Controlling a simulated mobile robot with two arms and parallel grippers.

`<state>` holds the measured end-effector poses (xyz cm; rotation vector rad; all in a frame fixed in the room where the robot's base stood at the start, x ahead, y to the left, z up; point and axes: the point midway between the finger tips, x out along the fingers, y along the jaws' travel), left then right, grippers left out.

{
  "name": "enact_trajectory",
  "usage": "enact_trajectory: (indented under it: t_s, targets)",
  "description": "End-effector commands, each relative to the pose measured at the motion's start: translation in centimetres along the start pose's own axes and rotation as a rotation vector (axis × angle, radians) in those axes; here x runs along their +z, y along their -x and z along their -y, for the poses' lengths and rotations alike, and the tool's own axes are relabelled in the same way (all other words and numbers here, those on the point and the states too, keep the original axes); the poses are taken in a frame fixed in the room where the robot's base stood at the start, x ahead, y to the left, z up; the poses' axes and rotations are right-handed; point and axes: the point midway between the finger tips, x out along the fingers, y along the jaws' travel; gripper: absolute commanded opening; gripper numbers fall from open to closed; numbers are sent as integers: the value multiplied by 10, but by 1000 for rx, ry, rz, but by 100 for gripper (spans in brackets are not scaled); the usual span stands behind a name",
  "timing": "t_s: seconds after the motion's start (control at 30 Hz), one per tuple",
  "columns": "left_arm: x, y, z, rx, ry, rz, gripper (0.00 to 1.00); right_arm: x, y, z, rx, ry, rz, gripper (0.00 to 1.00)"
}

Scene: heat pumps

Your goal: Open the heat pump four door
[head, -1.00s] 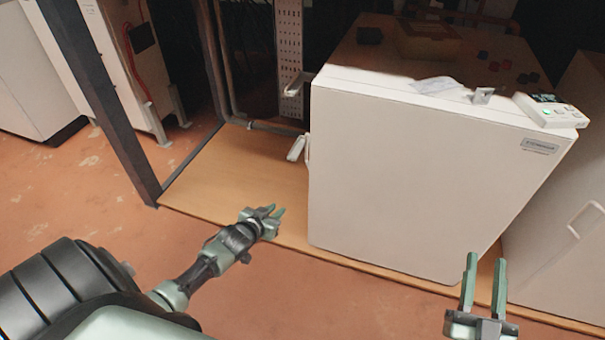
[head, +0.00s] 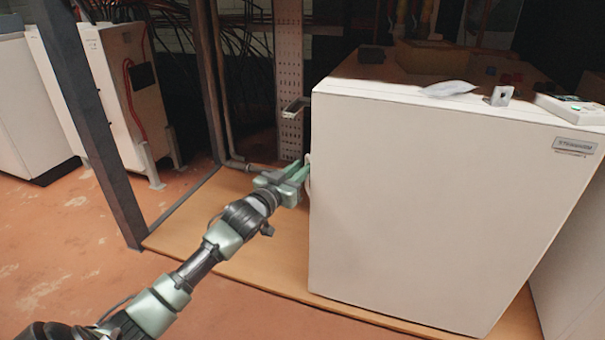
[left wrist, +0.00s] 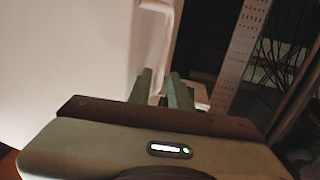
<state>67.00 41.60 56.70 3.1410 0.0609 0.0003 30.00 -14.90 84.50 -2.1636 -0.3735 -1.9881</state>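The large white door (head: 430,200) of a heat pump fills the right middle of the head view, with a small label plate (head: 575,146) at its upper right. It looks closed. Its white handle (head: 308,180) is at the door's left edge, partly hidden by my gripper. My left gripper (head: 294,172) is at this handle with its fingers pointing at it. In the left wrist view the two green fingers (left wrist: 164,88) stand apart, and the handle (left wrist: 165,45) is just ahead of and between them. I cannot tell whether they touch it. My right gripper is not in view.
On the unit's top lie a plastic bag (head: 448,89), a metal bracket (head: 501,96) and a control box (head: 570,108). A dark post (head: 95,130) stands at the left. Another white unit (head: 570,270) is close on the right. The orange floor in front is clear.

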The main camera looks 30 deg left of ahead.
Motion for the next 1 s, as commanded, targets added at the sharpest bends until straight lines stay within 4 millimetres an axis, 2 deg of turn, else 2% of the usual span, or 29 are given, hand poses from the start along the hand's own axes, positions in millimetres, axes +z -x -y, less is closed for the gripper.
enact_trajectory:
  t_s: [0.2,0.47,0.53,0.57,1.0]
  targets:
    - [1,-16,0,-1,0,0,19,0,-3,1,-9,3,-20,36]
    - [0,-17,0,0,0,1,19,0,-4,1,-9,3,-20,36]
    - [0,-17,0,0,0,1,3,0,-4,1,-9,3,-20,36]
    - [0,-17,0,0,0,1,0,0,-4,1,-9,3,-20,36]
    - [0,-16,0,0,0,1,0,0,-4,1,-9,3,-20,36]
